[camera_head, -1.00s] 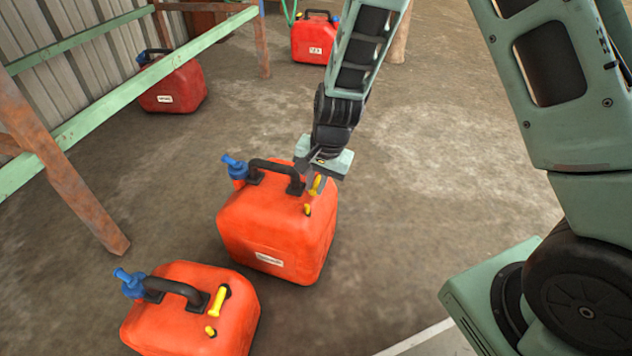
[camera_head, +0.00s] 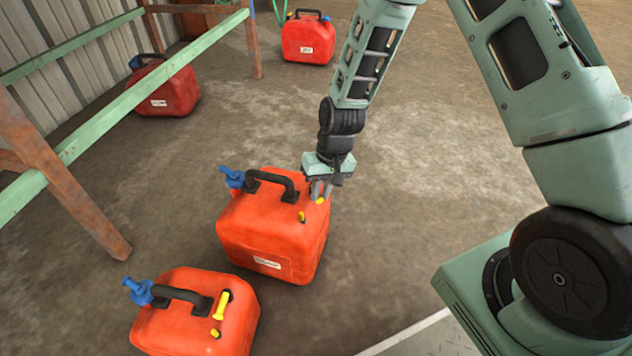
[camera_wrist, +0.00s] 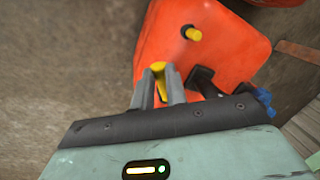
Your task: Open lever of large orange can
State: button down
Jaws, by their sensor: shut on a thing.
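The large orange can (camera_head: 270,235) stands upright on the floor, with a black handle, a blue spout at its left and a small yellow knob. My gripper (camera_head: 319,194) is at the right end of the handle, over the can's top. In the wrist view the two grey fingers of my gripper (camera_wrist: 160,85) are shut on the yellow lever (camera_wrist: 158,69), which shows between them. The lever's base is hidden by the fingers.
A smaller orange can (camera_head: 190,325) with a yellow lever stands at the front left. Two red cans (camera_head: 166,88) (camera_head: 308,40) stand farther back. A green rail (camera_head: 110,100) on rusty posts runs along the left. The floor right of the large can is clear.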

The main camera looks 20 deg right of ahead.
jog(key=shift+w+d+n+g+h+p, duration=0.15)
jog(key=shift+w+d+n+g+p, duration=0.35)
jog(key=shift+n+p, duration=1.25)
jog(key=shift+w+d+n+g+h+p, duration=0.15)
jog(key=shift+d+n+p, duration=0.55)
jog(key=shift+n+p, duration=1)
jog(key=shift+w+d+n+g+h+p, duration=0.1)
jog(key=shift+w+d+n+g+p, duration=0.35)
jog(key=shift+n+p, duration=1.3)
jog(key=shift+d+n, duration=0.15)
jog(key=shift+n, duration=0.15)
jog(key=c, duration=1.4)
grip_release()
